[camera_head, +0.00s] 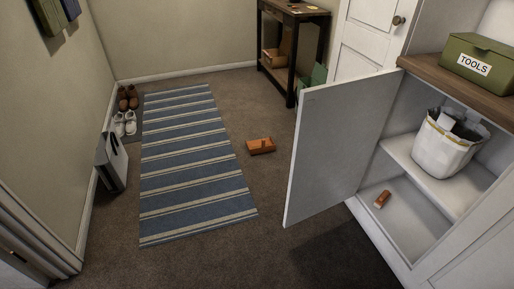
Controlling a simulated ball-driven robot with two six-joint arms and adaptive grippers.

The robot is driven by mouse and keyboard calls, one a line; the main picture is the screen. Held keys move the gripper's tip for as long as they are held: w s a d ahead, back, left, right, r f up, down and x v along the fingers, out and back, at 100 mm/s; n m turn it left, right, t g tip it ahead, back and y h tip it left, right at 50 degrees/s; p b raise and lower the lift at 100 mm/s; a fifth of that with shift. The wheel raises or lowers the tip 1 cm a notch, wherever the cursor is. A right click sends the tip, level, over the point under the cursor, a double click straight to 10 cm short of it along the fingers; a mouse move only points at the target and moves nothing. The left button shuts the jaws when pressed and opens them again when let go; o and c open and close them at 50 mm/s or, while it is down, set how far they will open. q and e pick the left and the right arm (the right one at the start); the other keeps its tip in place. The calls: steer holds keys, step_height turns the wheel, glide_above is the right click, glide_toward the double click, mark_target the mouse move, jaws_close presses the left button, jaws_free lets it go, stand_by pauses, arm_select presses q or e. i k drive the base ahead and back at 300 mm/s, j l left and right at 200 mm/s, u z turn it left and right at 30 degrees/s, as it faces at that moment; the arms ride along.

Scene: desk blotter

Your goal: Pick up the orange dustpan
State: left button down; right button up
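An orange, shallow tray-like object (261,147), which looks like the dustpan, lies on the brown carpet right of the striped rug. A smaller orange-brown item (382,199) with a pale end, possibly a brush, lies on the bottom of the open white cabinet. Neither of my grippers shows in the head view.
An open cabinet door (338,145) juts out right of the orange object. A striped rug (190,165) lies left of it; shoes (125,120) and a grey folded item (112,160) stand by the left wall. A dark table (291,45) stands behind. Carpet around the object is clear.

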mark_target(260, 140)
steer(key=u, duration=5.4)
steer(key=z, duration=5.45)
steer(key=i+j+u, duration=0.45)
steer(key=i+l, duration=0.05)
steer(key=i, duration=0.05)
